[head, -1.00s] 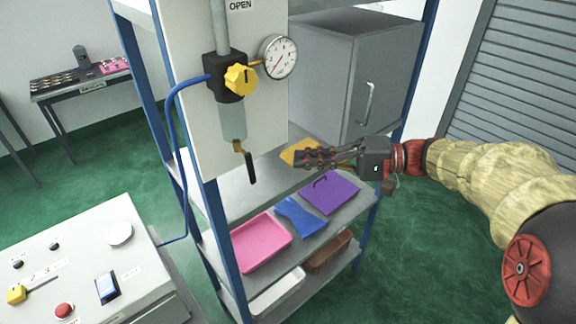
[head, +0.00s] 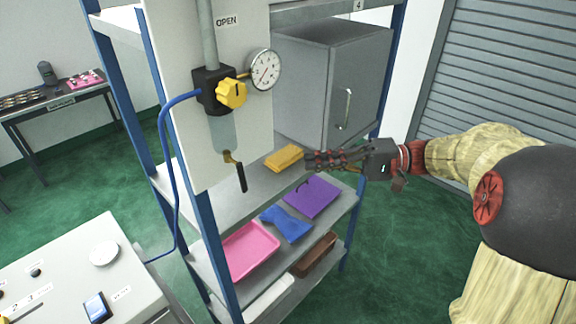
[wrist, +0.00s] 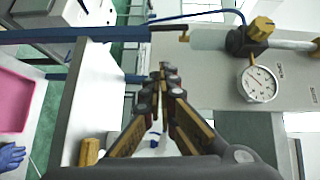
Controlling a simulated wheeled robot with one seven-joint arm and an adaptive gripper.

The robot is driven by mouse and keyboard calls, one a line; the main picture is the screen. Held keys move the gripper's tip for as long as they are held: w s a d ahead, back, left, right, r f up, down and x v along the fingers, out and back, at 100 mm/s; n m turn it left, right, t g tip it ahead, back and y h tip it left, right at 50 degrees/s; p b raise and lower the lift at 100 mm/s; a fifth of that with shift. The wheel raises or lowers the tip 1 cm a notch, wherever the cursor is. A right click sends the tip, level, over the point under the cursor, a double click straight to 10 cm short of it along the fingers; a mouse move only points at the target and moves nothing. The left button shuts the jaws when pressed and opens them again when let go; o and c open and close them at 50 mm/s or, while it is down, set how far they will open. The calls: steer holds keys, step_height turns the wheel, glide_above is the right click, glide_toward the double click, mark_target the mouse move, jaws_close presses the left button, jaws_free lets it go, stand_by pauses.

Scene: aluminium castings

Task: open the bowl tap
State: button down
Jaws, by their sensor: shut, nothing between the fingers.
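The bowl tap (head: 236,170) is a small brass valve with a black lever that hangs straight down. It sits under the clear filter bowl (head: 222,135), in front of the pale panel. In the wrist view the tap (wrist: 183,33) shows at the upper middle, beside the bowl (wrist: 208,38). My gripper (head: 308,158) is shut and empty, to the right of the tap and apart from it. In the wrist view my gripper's fingers (wrist: 163,72) meet below the tap in the picture.
A yellow knob (head: 231,94) and a gauge (head: 264,70) sit above the bowl. A yellow block (head: 285,157) lies on the shelf close to my fingertips. A grey cabinet (head: 325,85) stands behind. A blue hose (head: 165,150) runs down the left side.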

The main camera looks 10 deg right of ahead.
mark_target(242, 178)
steer(key=s+p+x, duration=0.2)
steer(key=x, duration=0.9)
steer(key=shift+s+a, duration=0.3)
steer(key=shift+a, duration=0.3)
steer(key=shift+f, duration=0.1)
steer(key=shift+s+a+f+b, duration=0.25)
steer(key=shift+s+a+b, duration=0.2)
steer(key=shift+b, duration=0.4)
